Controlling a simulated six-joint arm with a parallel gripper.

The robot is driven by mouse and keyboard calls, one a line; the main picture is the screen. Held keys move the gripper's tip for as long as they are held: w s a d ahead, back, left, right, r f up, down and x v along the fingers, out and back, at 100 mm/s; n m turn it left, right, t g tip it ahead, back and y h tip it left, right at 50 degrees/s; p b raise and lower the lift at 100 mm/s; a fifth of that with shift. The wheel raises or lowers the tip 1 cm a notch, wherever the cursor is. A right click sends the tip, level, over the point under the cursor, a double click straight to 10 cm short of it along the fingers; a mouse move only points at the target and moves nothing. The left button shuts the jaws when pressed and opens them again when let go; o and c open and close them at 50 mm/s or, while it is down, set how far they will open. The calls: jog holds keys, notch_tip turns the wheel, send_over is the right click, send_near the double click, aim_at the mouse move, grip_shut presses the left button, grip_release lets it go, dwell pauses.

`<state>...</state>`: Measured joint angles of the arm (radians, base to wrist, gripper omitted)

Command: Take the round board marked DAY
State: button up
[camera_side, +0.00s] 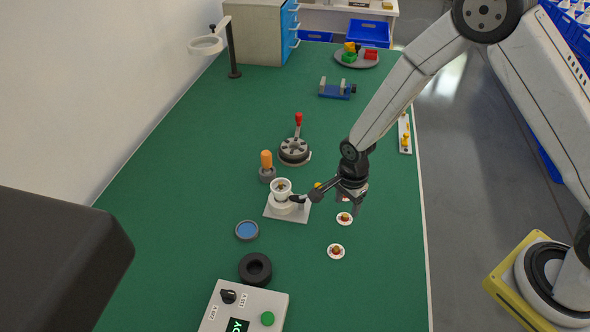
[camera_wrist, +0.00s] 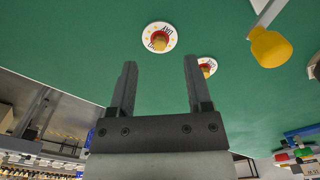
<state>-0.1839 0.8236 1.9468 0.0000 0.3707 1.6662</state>
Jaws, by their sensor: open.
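Small round white boards with red-orange centres and a raised knob lie on the green table. In the side view one board (camera_side: 344,218) is just below my gripper (camera_side: 351,193), and another board (camera_side: 335,251) lies nearer the camera. In the wrist view one board (camera_wrist: 147,35) sits just beyond my open fingers (camera_wrist: 160,64), roughly centred between them. A second board (camera_wrist: 207,62) is partly hidden by the right finger. My gripper is empty and above the table.
A white cup-like holder (camera_side: 281,187) on a plate stands left of my gripper. An orange-topped post (camera_side: 266,160), a red-knobbed lever device (camera_side: 295,148), a black ring (camera_side: 255,268) and a control box (camera_side: 262,297) are nearby. A yellow knob (camera_wrist: 270,48) shows in the wrist view.

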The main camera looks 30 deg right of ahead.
aim_at(345, 215)
jog(key=shift+d+f, duration=0.1)
jog(key=shift+f, duration=1.95)
grip_shut()
